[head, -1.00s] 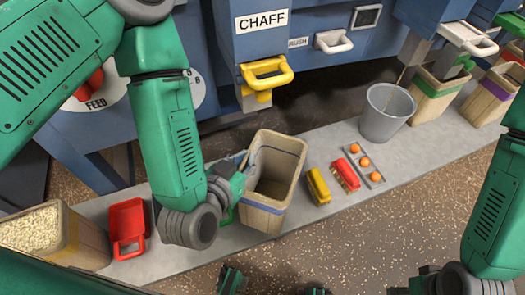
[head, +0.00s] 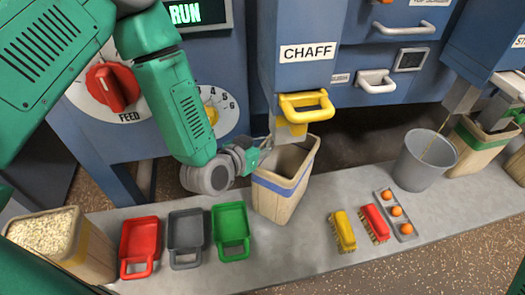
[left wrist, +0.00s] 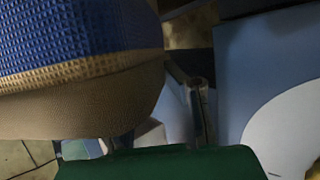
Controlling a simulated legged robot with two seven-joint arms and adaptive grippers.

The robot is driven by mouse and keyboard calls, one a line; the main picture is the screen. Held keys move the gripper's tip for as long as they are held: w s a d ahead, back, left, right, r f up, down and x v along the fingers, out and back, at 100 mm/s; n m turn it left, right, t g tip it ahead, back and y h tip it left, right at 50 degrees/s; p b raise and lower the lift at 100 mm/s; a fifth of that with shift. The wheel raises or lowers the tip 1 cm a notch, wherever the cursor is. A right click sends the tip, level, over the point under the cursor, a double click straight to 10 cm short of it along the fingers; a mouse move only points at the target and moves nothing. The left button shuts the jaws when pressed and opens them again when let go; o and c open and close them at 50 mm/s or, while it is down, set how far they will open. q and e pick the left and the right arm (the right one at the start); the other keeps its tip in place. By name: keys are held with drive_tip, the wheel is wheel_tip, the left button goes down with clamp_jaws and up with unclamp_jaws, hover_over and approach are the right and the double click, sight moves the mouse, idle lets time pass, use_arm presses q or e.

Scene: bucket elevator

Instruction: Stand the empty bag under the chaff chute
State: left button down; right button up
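The empty bag (head: 281,197), tan with a blue band, is tilted, its open top leaning right, just below the chaff chute (head: 307,72). The chute is a blue box labelled CHAFF with a yellow handle (head: 306,107). The bag's rim is close under the chute's outlet; I cannot tell whether its base touches the ledge. My left gripper (head: 264,150) is at the bag's left upper wall and appears shut on it; its fingertips are partly hidden. In the left wrist view the bag (left wrist: 75,95) fills the upper left. My right gripper is out of view.
Red (head: 140,243), grey (head: 187,236) and green (head: 231,230) scoops lie left of the bag on the grey ledge (head: 300,248). A full grain bag (head: 85,250) stands far left. Brushes (head: 343,232), a tray of orange balls (head: 405,228) and a grey bucket (head: 423,162) are right.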

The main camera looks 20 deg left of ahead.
use_arm(q)
drive_tip(key=f+b, duration=0.1)
drive_tip(key=w+f, duration=0.1)
drive_tip(key=f, duration=0.1)
drive_tip(key=shift+f+b, duration=0.2)
drive_tip(key=shift+b, duration=0.15)
drive_tip(key=shift+a, duration=0.2)
drive_tip(key=c, duration=1.7)
unclamp_jaws()
drive_tip(key=shift+s, duration=0.1)
